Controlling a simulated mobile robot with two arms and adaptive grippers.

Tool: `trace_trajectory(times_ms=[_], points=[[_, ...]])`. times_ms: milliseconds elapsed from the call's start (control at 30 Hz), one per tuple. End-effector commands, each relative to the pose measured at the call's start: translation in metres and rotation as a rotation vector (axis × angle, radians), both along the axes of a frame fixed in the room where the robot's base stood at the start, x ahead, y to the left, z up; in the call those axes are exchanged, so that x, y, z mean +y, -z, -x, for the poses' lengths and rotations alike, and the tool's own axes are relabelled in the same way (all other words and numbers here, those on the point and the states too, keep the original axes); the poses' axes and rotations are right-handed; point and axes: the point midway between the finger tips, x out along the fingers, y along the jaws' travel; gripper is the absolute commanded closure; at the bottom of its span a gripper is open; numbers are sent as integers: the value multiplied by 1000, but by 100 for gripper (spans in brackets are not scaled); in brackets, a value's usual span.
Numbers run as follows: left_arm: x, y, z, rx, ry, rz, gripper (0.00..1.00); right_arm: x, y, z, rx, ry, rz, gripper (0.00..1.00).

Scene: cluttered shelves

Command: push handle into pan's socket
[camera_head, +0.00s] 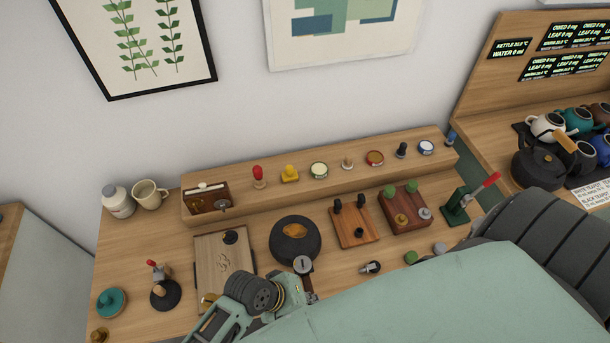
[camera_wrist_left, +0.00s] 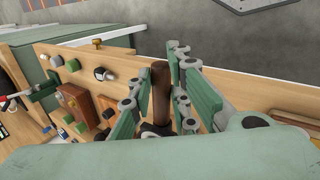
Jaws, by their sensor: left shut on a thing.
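The handle (camera_wrist_left: 160,95) is a dark brown rod. In the left wrist view my left gripper (camera_wrist_left: 170,72) is shut on it, with green finger pads on both sides; its lower end is partly hidden. In the head view a round black vessel with an orange-brown inside, which looks like the pan (camera_head: 283,249), sits mid-bench. A grey metal piece (camera_head: 303,264) shows at its near edge; I cannot tell surely whether it is the socket. My left arm reaches in at the bottom just in front of it, and the handle is not clear there. My right gripper is not in view.
A wooden board (camera_head: 215,262) lies left of the black vessel. A block with black knobs (camera_head: 356,232) and a red-brown box (camera_head: 403,212) stand right of it. A raised ledge (camera_head: 330,189) with several small items runs behind. My own green body part covers the lower right.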

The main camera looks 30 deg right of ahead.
Motion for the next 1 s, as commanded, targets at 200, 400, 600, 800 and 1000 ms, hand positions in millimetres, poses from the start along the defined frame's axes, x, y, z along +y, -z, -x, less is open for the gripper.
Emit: trace_trajectory(times_ms=[200, 400, 600, 800, 1000], points=[[-1, -1, -2, -2, 0, 2, 100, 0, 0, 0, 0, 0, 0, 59], [-1, -1, -3, -2, 0, 2, 100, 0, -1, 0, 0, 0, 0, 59], [-2, -1, -4, -3, -1, 3, 78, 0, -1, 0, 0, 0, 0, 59], [-1, 0, -3, -2, 0, 2, 61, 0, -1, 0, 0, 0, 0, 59], [-1, 0, -3, -1, -1, 0, 61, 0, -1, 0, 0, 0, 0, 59]])
